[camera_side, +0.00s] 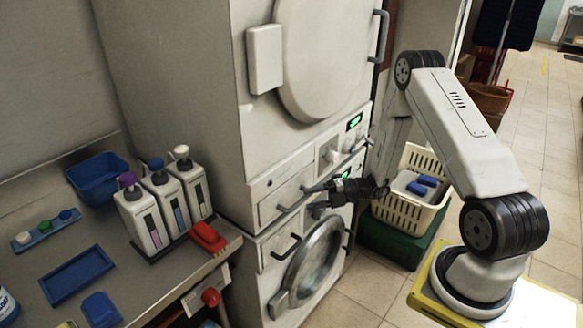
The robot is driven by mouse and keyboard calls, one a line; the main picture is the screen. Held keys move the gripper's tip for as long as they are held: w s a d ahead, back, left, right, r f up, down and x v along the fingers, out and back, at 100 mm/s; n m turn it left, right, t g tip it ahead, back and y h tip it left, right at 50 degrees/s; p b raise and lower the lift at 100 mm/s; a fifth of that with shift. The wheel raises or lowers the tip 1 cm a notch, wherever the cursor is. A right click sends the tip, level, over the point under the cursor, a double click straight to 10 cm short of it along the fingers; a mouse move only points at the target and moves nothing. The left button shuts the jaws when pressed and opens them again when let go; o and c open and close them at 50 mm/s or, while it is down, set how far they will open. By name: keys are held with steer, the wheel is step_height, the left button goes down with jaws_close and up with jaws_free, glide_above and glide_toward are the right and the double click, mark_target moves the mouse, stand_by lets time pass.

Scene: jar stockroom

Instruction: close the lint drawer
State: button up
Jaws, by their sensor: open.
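The lint drawer appears to be the pale, wide-fronted drawer (272,208) low on the upper machine, with a dark bar handle (291,205). Its front looks close to flush with the machine; I cannot tell whether a small gap is left. My gripper (312,199) is open, its dark fingers pointing left at the right end of this drawer front, close by the handle. I cannot tell whether a finger touches the drawer or handle. The gripper hides part of the panel behind it.
Below is a second drawer front (272,252) with its own handle, above a round glass door (312,265). The counter (135,285) at left holds several dispenser bottles (144,220) and a blue basin (97,178). A cream basket (407,212) stands behind my arm.

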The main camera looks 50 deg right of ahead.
steer(key=shift+v, duration=1.95)
steer(key=shift+a, duration=0.1)
steer(key=s+a+r+m+g+h, duration=0.4)
steer(key=a+m, duration=0.3)
steer(key=m, duration=0.5)
steer(key=s+a+r+m+g+h, duration=0.4)
steer(key=s+a+r+m+h, duration=0.1)
steer(key=m, duration=0.8)
steer(key=a+r+h, duration=0.1)
steer(key=a+h, duration=0.1)
steer(key=shift+r+g+h, duration=0.3)
steer(key=shift+r, duration=0.05)
